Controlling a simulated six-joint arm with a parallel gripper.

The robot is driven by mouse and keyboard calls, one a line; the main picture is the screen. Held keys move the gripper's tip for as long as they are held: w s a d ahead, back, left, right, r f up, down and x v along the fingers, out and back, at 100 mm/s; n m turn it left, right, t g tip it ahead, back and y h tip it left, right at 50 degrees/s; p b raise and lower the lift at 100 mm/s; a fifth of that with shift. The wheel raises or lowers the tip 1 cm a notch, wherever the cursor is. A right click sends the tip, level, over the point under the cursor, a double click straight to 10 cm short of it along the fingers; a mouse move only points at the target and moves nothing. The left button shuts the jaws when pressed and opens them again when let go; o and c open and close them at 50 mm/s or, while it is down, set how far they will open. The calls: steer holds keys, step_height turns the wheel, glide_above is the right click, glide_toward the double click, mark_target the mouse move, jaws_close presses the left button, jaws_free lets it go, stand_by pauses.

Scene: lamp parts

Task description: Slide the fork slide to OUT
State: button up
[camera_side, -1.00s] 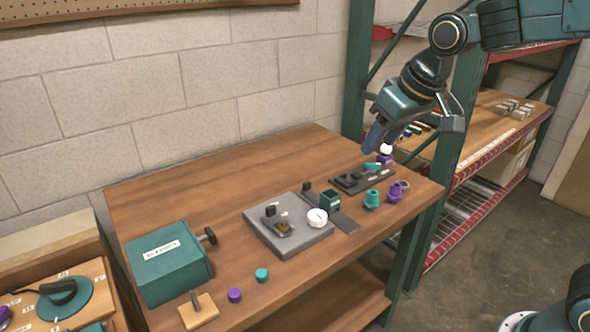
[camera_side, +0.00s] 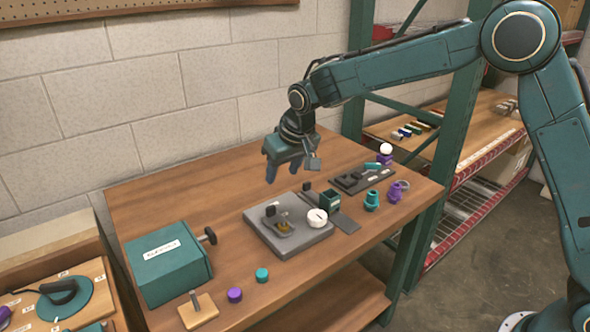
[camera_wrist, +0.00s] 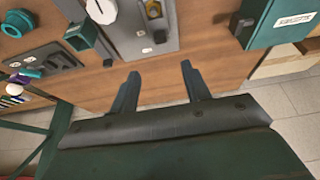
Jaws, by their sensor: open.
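No part is clearly marked as the fork slide. A grey base plate (camera_side: 262,238) on the bench carries a black knob (camera_side: 271,210), a small brass piece (camera_side: 284,226) and a round white dial (camera_side: 317,217). The OUT mark cannot be read. The plate also shows at the top of the wrist view (camera_wrist: 135,42), with the brass piece (camera_wrist: 153,9) and dial (camera_wrist: 101,11). My gripper (camera_side: 284,180) is open and empty, pointing down above the bench behind the plate. Its two fingers (camera_wrist: 160,75) show apart in the wrist view, with bare wood between them.
A green open box (camera_side: 330,200) stands right of the plate. A dark board with black parts (camera_side: 352,182) lies farther right, near teal (camera_side: 372,201) and purple (camera_side: 396,192) pieces. A teal box (camera_side: 168,265) stands at left. The bench's back left is clear.

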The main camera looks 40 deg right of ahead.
mark_target(271, 206)
steer(key=shift+w+f, duration=0.15)
steer(key=shift+f, duration=0.1)
steer(key=shift+x, duration=6.75)
jaws_close()
